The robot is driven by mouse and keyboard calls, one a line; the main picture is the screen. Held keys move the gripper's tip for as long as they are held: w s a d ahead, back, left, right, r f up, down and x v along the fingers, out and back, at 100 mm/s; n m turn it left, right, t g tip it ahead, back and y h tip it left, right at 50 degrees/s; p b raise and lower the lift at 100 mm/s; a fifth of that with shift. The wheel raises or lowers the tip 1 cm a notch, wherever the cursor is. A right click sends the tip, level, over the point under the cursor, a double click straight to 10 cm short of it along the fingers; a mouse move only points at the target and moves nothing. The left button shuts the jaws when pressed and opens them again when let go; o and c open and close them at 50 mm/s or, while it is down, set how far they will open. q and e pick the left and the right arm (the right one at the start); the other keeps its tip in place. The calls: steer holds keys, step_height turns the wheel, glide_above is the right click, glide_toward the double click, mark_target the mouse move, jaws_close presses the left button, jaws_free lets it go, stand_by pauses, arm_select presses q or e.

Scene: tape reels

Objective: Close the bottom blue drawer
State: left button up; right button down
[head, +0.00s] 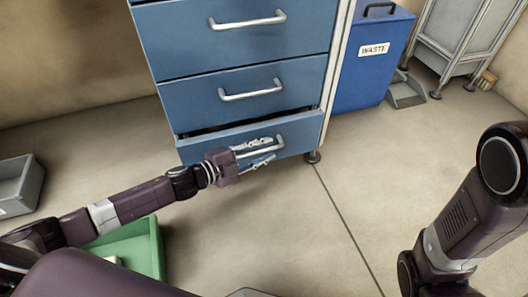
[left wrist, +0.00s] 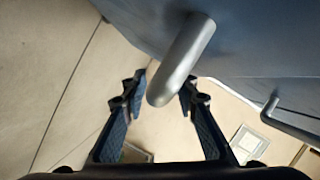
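The bottom blue drawer (head: 300,131) is the lowest of the cabinet's drawers in the head view. It stands slightly open, with a dark gap along its top edge. My left gripper (head: 264,151) is in front of it, at its silver handle. In the left wrist view the handle (left wrist: 183,62) reaches down toward the space between the two open fingers of the left gripper (left wrist: 160,88). I cannot tell whether the fingers touch it. My right arm is at the right of the head view; its gripper is out of the picture.
The two drawers above, the middle (head: 240,92) and upper (head: 240,42), look shut. A blue waste bin (head: 362,75) with a grey dustpan (head: 405,92) stands right of the cabinet. A green crate (head: 150,245) and grey bin (head: 25,185) lie at left. Floor at centre right is clear.

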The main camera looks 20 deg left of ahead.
arm_select(q)
steer(key=shift+c, duration=0.5)
jaws_close()
steer(key=w+a, duration=0.2)
steer(key=w, duration=0.1)
steer(key=shift+w+a+p, duration=0.3)
steer(key=shift+p, duration=0.05)
jaws_free()
steer(key=shift+w, duration=0.1)
steer(key=shift+o, duration=0.5)
